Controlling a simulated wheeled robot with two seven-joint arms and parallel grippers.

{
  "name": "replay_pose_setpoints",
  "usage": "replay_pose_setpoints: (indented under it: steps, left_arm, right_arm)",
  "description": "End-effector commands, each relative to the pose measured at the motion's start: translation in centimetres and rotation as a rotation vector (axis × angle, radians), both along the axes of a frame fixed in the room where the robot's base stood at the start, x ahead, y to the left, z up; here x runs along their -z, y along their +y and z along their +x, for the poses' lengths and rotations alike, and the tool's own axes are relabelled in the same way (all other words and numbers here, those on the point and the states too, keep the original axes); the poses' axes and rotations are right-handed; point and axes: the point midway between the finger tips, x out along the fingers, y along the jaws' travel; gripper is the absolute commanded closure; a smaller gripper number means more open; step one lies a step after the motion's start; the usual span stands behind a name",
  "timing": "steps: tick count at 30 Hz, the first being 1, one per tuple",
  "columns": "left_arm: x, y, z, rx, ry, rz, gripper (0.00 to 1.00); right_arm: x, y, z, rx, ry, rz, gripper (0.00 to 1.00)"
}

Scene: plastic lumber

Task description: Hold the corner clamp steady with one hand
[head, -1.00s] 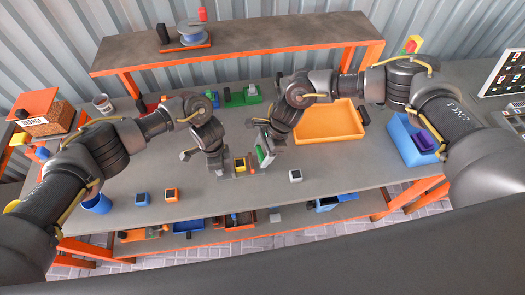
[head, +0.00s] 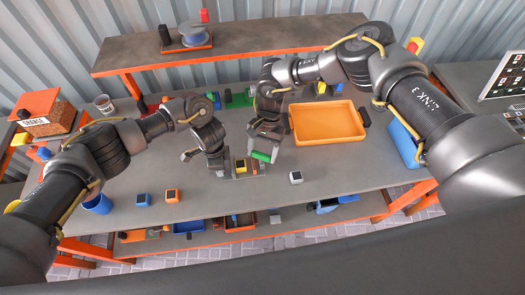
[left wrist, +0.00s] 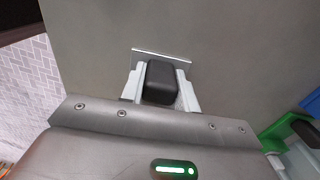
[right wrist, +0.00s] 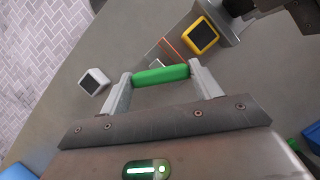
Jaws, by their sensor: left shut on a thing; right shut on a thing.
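My left gripper (head: 217,172) is shut on a black block-like handle (left wrist: 161,82) with a flat metal plate (left wrist: 150,53) at its far side, which looks like the corner clamp. In the head view the clamp is mostly hidden by the gripper. A yellow block with a dark face (head: 240,166) sits just right of it, and also shows in the right wrist view (right wrist: 201,36). My right gripper (head: 264,153) is shut on a green bar (right wrist: 161,75), held between both fingertips near the yellow block. Whether the bar touches anything is unclear.
A white block with a dark face (head: 296,177) stands right of the green bar. Blue (head: 143,199) and orange (head: 172,195) blocks stand near the front edge. An orange tray (head: 327,137) lies at the right.

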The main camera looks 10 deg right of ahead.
Motion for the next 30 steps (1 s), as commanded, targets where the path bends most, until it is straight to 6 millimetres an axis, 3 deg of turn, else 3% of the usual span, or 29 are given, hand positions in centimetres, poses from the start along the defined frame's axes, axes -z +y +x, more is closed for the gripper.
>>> replay_pose_setpoints:
  steps: [12,28,29,30]
  left_arm:
    - [0.03,0.08,-0.03,0.004,0.001,0.002,1.00]
    - [0.03,0.00,-0.04,0.005,0.001,0.001,1.00]
    - [0.03,0.00,-0.04,0.005,0.001,0.001,1.00]
    - [0.03,0.00,-0.04,0.004,0.001,0.001,1.00]
  right_arm:
    - [0.15,0.02,0.06,-0.171,-0.002,-0.002,0.59]
    - [0.13,-0.09,0.01,-0.187,0.000,-0.003,0.59]
    - [0.13,-0.09,0.01,-0.187,0.000,-0.003,0.33]
    - [0.12,-0.08,0.01,-0.187,0.000,-0.003,0.28]
